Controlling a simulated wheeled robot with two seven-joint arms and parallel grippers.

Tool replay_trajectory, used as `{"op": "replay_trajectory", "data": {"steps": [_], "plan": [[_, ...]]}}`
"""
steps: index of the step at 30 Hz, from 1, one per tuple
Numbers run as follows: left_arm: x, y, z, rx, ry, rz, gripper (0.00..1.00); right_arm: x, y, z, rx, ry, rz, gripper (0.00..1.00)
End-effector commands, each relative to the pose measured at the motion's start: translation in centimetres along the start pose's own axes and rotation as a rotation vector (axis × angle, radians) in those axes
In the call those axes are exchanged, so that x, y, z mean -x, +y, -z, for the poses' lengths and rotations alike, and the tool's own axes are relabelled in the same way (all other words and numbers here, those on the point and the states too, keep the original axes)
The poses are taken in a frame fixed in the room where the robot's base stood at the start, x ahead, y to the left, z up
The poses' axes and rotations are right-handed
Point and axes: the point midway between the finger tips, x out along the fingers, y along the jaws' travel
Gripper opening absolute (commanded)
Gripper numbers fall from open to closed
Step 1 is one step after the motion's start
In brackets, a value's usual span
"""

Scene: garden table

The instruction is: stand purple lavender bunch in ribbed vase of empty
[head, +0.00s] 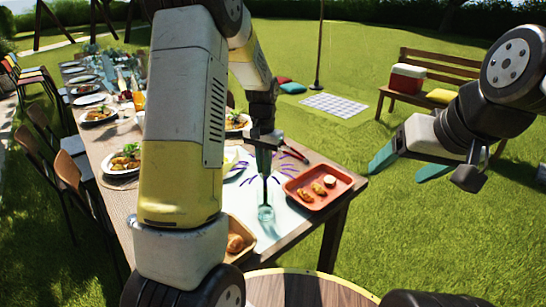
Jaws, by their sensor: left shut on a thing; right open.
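My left gripper (264,160) is over the near end of the table, shut on a thin, dark bunch of stems that points down. I take it for the lavender bunch (265,188); its flower end is hidden by the gripper. A small clear glass vase (266,214) stands on the white cloth directly below. The stems' lower end meets the vase's mouth in the picture; I cannot tell whether it is inside. Ribbing is too small to make out. My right gripper (408,165) is open and empty, off to the right above the grass.
Purple sprigs or marks show on the white cloth (284,222). An orange tray (335,195) with food is right of the vase, and a tan tray (238,228) with bread is left. Red-handled pruners (294,153) lie behind. Plates line the long table (121,200).

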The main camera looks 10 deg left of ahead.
Motion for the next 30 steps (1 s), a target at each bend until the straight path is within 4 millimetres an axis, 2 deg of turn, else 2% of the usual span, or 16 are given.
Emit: {"op": "replay_trajectory", "data": {"steps": [2,3,6,17,30], "plan": [[0.0,0.0,0.0,0.0,0.0,0.0,0.0,0.0,0.0,0.0,0.0,0.0,0.0,0.74],[0.0,0.0,0.0,0.0,0.0,0.0,0.19,0.0,0.0,0.0,0.0,0.0,0.0,0.74],[0.0,0.0,0.0,0.0,0.0,0.0,0.38,0.0,0.0,0.0,0.0,0.0,0.0,0.74],[0.4,0.0,0.0,0.0,0.001,0.0,0.38,0.0,0.0,0.0,0.0,0.0,0.0,0.74],[6.9,0.0,0.1,0.0,0.002,0.0,0.38,0.0,0.0,0.0,0.0,0.0,0.0,0.74]]}}
